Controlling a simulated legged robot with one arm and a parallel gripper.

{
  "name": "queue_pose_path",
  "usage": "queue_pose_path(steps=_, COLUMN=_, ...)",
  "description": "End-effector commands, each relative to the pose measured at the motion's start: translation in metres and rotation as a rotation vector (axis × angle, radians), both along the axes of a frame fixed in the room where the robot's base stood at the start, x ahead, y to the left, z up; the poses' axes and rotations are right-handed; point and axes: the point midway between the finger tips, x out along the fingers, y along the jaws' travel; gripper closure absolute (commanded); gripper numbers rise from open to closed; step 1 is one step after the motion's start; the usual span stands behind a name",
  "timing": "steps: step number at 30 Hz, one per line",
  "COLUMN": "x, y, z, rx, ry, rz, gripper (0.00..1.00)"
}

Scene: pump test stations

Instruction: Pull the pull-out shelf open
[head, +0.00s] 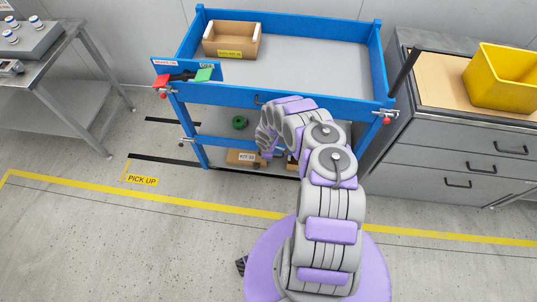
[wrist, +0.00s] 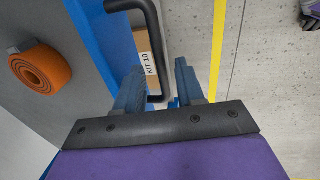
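The blue cart (head: 285,98) stands ahead in the head view, with a grey shelf (head: 215,122) under its top. In the wrist view, a black D-shaped handle (wrist: 156,45) juts from a blue edge (wrist: 97,40) beside a grey surface (wrist: 50,110). My gripper (wrist: 158,85) is open, with one blue-grey finger on each side of the handle's lower end. I cannot tell whether either finger touches it. In the head view my arm hides much of the shelf front.
An orange roll (wrist: 40,68) lies on the grey surface; a green roll (head: 240,122) lies on the shelf. A KIT 10 box (head: 240,157) is below. A grey drawer cabinet (head: 440,165) stands right, a metal table (head: 50,95) left. The floor in front is clear.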

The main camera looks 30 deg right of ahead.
Motion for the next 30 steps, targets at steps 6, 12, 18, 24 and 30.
queue_pose_path(steps=6, x=-0.0003, y=0.0001, z=-0.0001, rx=0.001, ry=0.001, rz=0.000, gripper=0.74)
queue_pose_path(steps=12, x=-0.0004, y=0.0001, z=-0.0001, rx=0.001, ry=0.001, rz=0.000, gripper=0.94)
queue_pose_path(steps=18, x=-0.0001, y=-0.0001, z=0.0001, rx=0.000, ry=0.000, rz=0.000, gripper=1.00)
queue_pose_path(steps=24, x=0.0001, y=-0.0001, z=0.0002, rx=0.000, ry=0.000, rz=0.000, gripper=1.00)
queue_pose_path(steps=30, x=0.0003, y=-0.0002, z=0.0005, rx=-0.001, ry=-0.001, rz=0.000, gripper=1.00)
